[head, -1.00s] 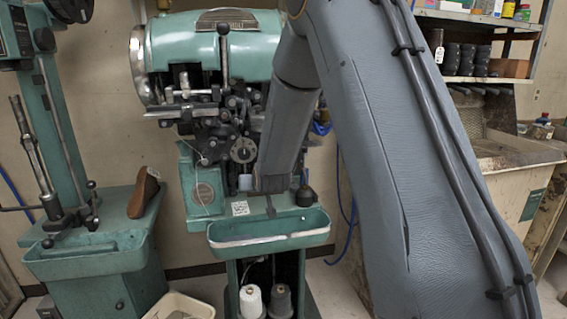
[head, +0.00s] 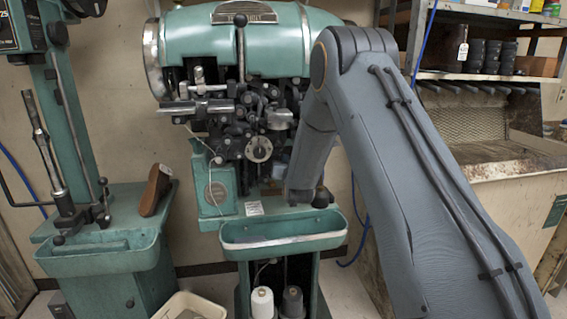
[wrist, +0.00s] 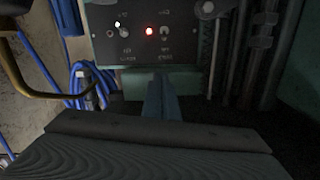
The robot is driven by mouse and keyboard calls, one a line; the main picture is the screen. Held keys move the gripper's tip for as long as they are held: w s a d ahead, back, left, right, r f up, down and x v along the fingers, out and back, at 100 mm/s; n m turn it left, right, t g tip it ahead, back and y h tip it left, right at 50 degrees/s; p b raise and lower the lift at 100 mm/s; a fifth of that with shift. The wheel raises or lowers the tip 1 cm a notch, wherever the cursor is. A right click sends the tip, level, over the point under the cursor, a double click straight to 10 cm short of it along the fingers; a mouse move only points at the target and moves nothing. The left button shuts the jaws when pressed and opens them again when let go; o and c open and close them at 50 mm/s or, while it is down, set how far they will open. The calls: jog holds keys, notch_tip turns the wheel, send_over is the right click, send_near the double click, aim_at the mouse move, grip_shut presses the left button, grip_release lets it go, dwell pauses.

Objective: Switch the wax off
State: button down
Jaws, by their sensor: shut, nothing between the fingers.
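A dark control panel (wrist: 185,52) shows at the top of the wrist view, on the stitcher's body. It carries a glowing red lamp (wrist: 149,31) with a toggle switch (wrist: 165,34) to its right. A second toggle (wrist: 124,31) with a bright tip sits to the left, beside a dull red lamp (wrist: 110,34). The labels look upside down and I cannot read them. My gripper (wrist: 162,82) is shut and empty, its fingers pointing at the panel just below the lit lamp and right toggle. I cannot tell whether it touches the panel. The head view hides the gripper and panel.
The green sole stitcher (head: 235,45) stands ahead with a tray (head: 285,240) at its front. Blue cable (wrist: 82,80) hangs left of the panel. A shelf and bench (head: 515,160) stand at right.

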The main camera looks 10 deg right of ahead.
jog(key=w+f+p, duration=0.2)
jog(key=w+f, duration=0.2)
jog(key=w, duration=0.4)
jog(key=shift+w+p, duration=0.2)
jog(key=shift+p, duration=0.15)
jog(key=shift+a+f, duration=0.1)
jog(key=shift+f, duration=0.1)
